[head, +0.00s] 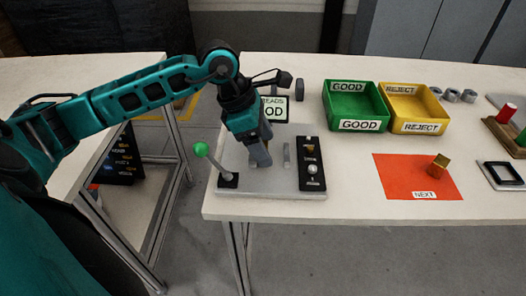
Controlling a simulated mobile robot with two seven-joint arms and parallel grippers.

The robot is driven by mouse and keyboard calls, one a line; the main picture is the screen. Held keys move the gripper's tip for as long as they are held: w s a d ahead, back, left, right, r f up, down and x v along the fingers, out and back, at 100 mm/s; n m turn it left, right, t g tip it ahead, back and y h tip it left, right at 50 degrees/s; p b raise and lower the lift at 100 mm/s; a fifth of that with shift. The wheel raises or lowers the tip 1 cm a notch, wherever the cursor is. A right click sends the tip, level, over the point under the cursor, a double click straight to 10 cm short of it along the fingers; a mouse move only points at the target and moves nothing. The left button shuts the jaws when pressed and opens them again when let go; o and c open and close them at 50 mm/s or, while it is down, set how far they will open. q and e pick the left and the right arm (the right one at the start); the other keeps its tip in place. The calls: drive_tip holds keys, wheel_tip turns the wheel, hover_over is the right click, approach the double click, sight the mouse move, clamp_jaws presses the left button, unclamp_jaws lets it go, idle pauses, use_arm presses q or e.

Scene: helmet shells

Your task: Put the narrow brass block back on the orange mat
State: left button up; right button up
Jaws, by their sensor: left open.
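A small brass block (438,166) sits at the right part of the orange mat (398,182), which has a NEXT label on its front edge. I cannot tell whether it is the narrow one. My left gripper (261,162) points down, open, low over the grey plate (278,186) on the table, well to the left of the mat. Its fingers hide what is directly behind them, and I see no block between them. A grey upright piece (287,155) stands just right of the fingers. My right gripper is out of view.
A green-knobbed lever (202,150) stands left of my gripper. A black panel (312,172) with small parts is to the right. Green GOOD (358,125) and yellow REJECT (418,127) bins stand behind the mat.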

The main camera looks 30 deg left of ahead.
use_arm(q)
drive_tip(key=shift+w+d+f, duration=0.1)
drive_tip(key=shift+d+f, duration=0.1)
drive_tip(key=shift+f, duration=0.35)
drive_tip(key=shift+r, duration=0.1)
drive_tip(key=c, duration=1.3)
